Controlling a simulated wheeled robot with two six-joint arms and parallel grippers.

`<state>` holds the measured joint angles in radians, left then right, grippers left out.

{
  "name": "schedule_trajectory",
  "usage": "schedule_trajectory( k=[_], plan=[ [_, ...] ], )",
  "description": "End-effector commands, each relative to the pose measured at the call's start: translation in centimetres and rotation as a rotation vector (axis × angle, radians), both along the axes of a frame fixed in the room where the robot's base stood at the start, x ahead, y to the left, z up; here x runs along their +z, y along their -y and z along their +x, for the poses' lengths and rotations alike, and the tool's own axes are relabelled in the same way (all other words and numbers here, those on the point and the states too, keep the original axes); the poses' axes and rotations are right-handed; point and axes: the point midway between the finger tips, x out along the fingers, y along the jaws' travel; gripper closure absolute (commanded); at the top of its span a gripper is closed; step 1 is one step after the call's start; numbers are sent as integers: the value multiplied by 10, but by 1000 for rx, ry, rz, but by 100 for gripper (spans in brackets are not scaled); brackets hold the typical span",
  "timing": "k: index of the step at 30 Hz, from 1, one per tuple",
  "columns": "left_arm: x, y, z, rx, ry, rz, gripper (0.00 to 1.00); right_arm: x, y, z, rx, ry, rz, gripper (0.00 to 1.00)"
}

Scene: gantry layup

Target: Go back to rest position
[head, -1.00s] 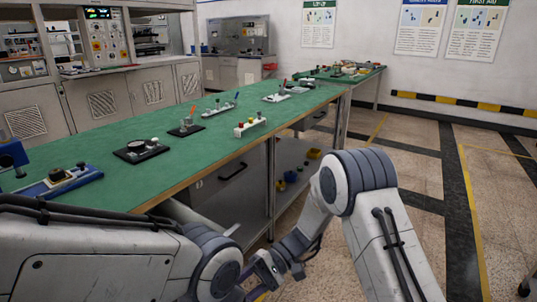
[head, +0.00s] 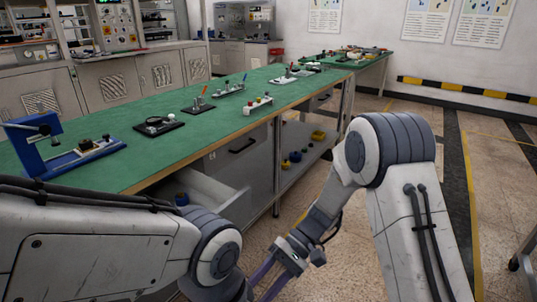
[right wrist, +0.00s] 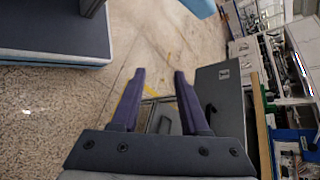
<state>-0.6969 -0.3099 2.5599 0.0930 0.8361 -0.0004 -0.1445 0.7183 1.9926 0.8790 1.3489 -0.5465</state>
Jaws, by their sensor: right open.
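My right gripper (head: 262,288) hangs low in the head view, beside the bench front over the floor, its purple fingers pointing down. In the right wrist view my right gripper (right wrist: 158,73) has its two fingers well apart with nothing between them. My left arm crosses the lower left of the head view, but its gripper is not visible.
The green-topped bench (head: 145,125) carries a blue fixture (head: 45,145) and several small fixtures. An open drawer (head: 205,190) sticks out below its front edge, close to my left arm. The lower shelf (head: 300,165) holds small bins.

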Motion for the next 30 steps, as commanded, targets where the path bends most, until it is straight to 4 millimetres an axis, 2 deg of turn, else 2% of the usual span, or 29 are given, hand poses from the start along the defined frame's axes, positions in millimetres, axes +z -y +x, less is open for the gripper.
schedule_trajectory(
  k=[5, 9, 15, 18, 24, 28, 30],
  plan=[
    [0, 0, 0, 0, 0, 0, 50, -7, 37, -8, 4, 104, -190, 55],
    [0, 0, 0, 0, 0, 0, 50, -13, 76, -12, -4, 224, -368, 55],
    [0, 0, 0, 0, 0, 0, 50, -13, 138, -8, -43, 455, -612, 55],
    [0, 0, 0, 0, 0, 0, 50, -9, 162, -3, -67, 572, -700, 55],
    [0, 0, 0, 0, 0, 0, 50, 5, 197, 7, -118, 783, -811, 55],
    [0, 0, 0, 0, 0, 0, 50, 17, 212, 13, -152, 913, -855, 55],
    [0, 0, 0, 0, 0, 0, 50, 21, 196, 9, -103, 923, -827, 55]
  ],
)
